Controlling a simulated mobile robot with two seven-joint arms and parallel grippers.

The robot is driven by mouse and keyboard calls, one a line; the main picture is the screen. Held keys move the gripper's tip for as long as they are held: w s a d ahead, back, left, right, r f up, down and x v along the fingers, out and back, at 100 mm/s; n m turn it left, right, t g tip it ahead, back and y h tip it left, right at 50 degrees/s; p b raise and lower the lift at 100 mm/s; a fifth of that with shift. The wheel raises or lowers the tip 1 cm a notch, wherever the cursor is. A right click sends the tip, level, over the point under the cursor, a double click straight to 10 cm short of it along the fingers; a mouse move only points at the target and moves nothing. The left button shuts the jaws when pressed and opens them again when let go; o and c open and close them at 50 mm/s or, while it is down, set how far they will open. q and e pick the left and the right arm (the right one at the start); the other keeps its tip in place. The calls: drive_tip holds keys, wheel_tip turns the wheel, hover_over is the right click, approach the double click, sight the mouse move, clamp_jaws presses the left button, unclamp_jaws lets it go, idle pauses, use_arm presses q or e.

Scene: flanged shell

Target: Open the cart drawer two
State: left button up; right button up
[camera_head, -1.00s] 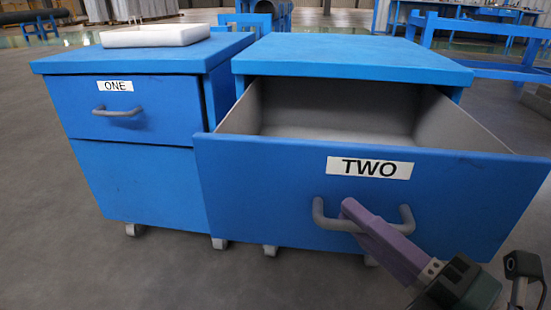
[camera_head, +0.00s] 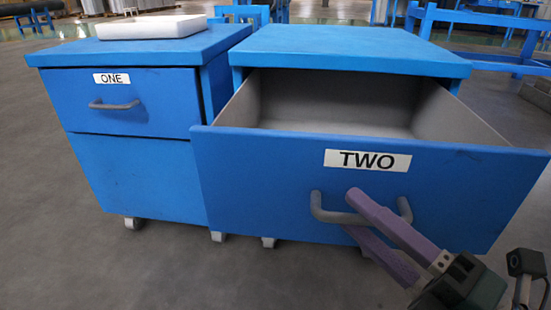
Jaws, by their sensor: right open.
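The drawer labelled TWO (camera_head: 260,175) is pulled far out of the right blue cart (camera_head: 350,52), and its empty grey inside shows. Its grey bar handle (camera_head: 330,215) is on the front panel, below the label. My right gripper (camera_head: 352,212) is at the handle, coming from the lower right. Its two purple fingers are apart, one above the handle bar and one below it. Whether the fingers touch the bar cannot be told. My left gripper is not in view.
The left blue cart has a closed drawer labelled ONE (camera_head: 150,105) and a white tray (camera_head: 152,27) on top. Both carts stand on casters. Grey floor is clear in front and at left. Blue frames (camera_head: 490,62) stand behind at right.

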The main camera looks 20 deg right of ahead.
drive_tip(key=p+v, duration=0.1)
drive_tip(key=v, duration=0.8)
drive_tip(key=shift+s, duration=0.15)
